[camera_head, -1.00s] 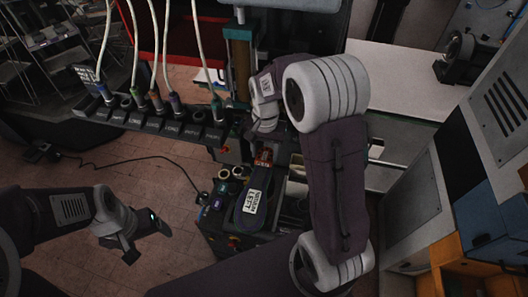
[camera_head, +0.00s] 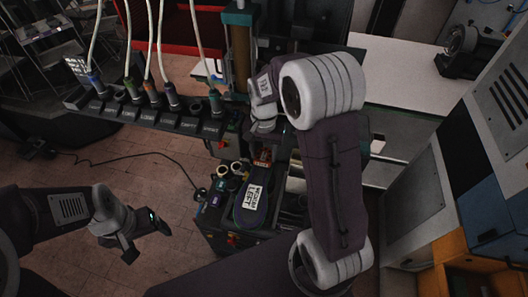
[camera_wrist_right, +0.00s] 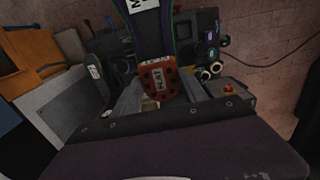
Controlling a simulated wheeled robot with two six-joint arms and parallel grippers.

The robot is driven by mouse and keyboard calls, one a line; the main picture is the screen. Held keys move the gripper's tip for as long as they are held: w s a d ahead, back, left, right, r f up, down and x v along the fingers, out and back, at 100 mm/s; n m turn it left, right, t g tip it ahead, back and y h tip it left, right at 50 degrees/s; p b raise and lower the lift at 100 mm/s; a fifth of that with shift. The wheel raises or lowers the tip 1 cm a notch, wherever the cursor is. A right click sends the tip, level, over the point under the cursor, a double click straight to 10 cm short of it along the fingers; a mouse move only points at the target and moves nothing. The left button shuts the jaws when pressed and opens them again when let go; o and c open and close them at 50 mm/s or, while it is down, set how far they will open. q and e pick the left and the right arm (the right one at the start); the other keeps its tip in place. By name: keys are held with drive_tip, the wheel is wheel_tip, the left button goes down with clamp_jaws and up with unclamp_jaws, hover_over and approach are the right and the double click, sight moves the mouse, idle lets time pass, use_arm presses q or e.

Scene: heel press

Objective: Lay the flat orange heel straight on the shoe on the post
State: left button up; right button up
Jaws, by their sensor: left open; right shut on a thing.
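The shoe (camera_head: 251,202) shows its dark sole with a white label reading MEDIUM LEFT; it also shows in the right wrist view (camera_wrist_right: 148,32). The post under it is hidden. The flat orange heel (camera_head: 262,159) is at the shoe's upper end; it reads FLAT in the right wrist view (camera_wrist_right: 158,82), where it overlaps the sole's end. I cannot tell whether they touch. My right gripper (camera_head: 263,146) is shut on the heel, with its grey fingers on either side of it. My left gripper (camera_head: 148,240) is open and empty, well left of the shoe.
A dark rack (camera_head: 150,112) with several tools on pale cables stands at the upper left. A green-topped column (camera_head: 238,50) rises behind my right gripper. A white bench (camera_head: 410,85) is at the upper right, a grey cabinet (camera_head: 465,150) at the right. Floor left of the shoe holds a cable.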

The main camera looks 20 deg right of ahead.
drive_tip(key=shift+s+f, duration=0.1)
drive_tip(key=shift+f+b, duration=0.3)
drive_tip(key=shift+f, duration=0.1)
drive_tip(key=o, duration=1.5)
drive_tip(key=shift+r, duration=0.15)
